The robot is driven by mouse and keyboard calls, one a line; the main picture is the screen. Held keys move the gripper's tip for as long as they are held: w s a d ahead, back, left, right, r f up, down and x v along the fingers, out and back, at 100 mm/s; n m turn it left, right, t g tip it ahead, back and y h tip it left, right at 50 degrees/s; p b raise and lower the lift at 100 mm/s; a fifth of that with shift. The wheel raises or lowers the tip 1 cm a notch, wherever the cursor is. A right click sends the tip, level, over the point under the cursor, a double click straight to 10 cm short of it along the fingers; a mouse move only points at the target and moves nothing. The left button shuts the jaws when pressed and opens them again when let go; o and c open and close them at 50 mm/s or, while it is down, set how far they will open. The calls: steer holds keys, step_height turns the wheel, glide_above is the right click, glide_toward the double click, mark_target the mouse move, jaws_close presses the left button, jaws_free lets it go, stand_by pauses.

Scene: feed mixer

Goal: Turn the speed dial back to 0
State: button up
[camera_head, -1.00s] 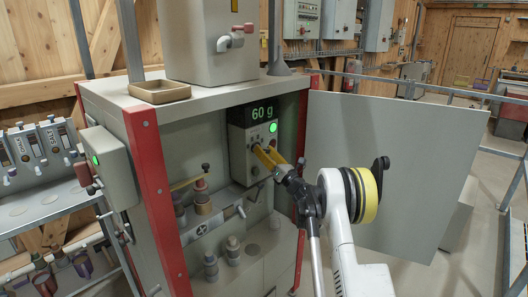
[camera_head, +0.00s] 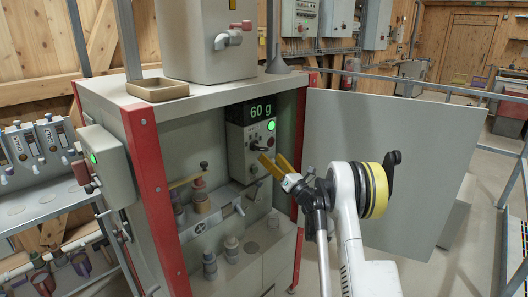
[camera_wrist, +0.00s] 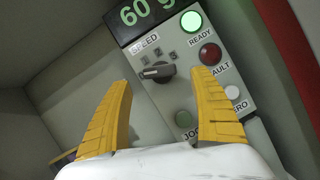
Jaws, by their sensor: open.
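The speed dial (camera_wrist: 157,72) is a dark knob on the grey control panel (camera_wrist: 190,90), under a "SPEED" label. The dial is hard to make out there.
A display (camera_head: 261,111) reads "60 g". Beside the dial are a lit green READY lamp (camera_wrist: 191,21), a red FAULT button (camera_wrist: 210,53), a white button (camera_wrist: 233,92) and a green JOG button (camera_wrist: 183,118). An open cabinet door (camera_head: 385,160) stands at the right.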

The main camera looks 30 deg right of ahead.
steer(key=v, duration=0.6)
stand_by(0.3)
